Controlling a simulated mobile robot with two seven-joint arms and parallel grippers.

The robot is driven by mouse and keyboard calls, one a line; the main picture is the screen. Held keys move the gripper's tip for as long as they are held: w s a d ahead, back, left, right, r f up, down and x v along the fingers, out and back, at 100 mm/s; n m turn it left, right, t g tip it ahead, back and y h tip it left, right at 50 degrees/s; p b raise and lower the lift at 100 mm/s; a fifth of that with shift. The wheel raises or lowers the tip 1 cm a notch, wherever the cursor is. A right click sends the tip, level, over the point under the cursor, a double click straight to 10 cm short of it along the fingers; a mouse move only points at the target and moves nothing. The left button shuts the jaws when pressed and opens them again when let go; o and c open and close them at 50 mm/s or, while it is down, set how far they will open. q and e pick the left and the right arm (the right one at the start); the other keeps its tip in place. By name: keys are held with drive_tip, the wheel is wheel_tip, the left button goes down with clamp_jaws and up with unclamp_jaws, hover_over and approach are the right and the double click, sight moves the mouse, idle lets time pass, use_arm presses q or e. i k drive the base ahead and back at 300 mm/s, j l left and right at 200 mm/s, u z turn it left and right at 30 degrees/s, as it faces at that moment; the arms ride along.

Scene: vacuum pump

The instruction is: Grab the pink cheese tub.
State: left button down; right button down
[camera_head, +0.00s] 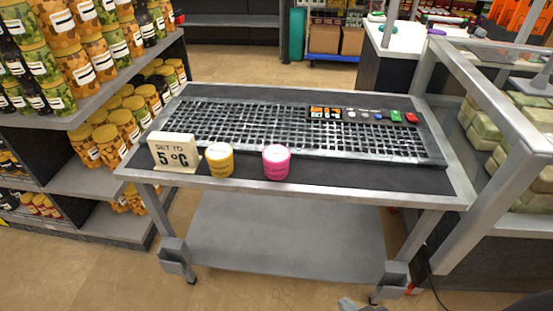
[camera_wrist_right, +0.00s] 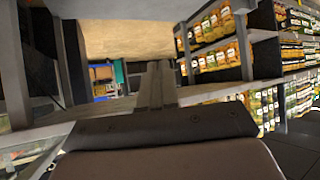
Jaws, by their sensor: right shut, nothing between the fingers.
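The pink cheese tub (camera_head: 276,162) stands upright on the dark front strip of the metal cart (camera_head: 330,183), near its front edge. A yellow tub (camera_head: 219,160) stands to its left, with a small gap between them. My right gripper (camera_head: 350,304) just shows at the bottom edge of the head view, low in front of the cart and well apart from the tub. In the right wrist view, its fingers (camera_wrist_right: 154,85) are together and empty. The tub is not seen in that view. My left gripper is not in view.
A "SET TO 5 °C" sign (camera_head: 173,152) stands left of the yellow tub. Shelves of jars (camera_head: 108,145) stand at left, a glass-sided case (camera_head: 480,120) at right. Floor in front is clear.

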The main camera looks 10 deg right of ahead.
sight(275, 158)
drive_tip(key=j+z, duration=0.1)
drive_tip(key=z, duration=0.25)
drive_tip(key=i+j+z, duration=0.1)
drive_tip(key=z, duration=0.3)
drive_tip(key=j+z, duration=0.2)
drive_tip(key=j, duration=0.2)
drive_tip(key=i+j+z, duration=0.2)
drive_tip(key=j, duration=0.2)
drive_tip(key=j+z, duration=0.1)
drive_tip(key=j, duration=1.15)
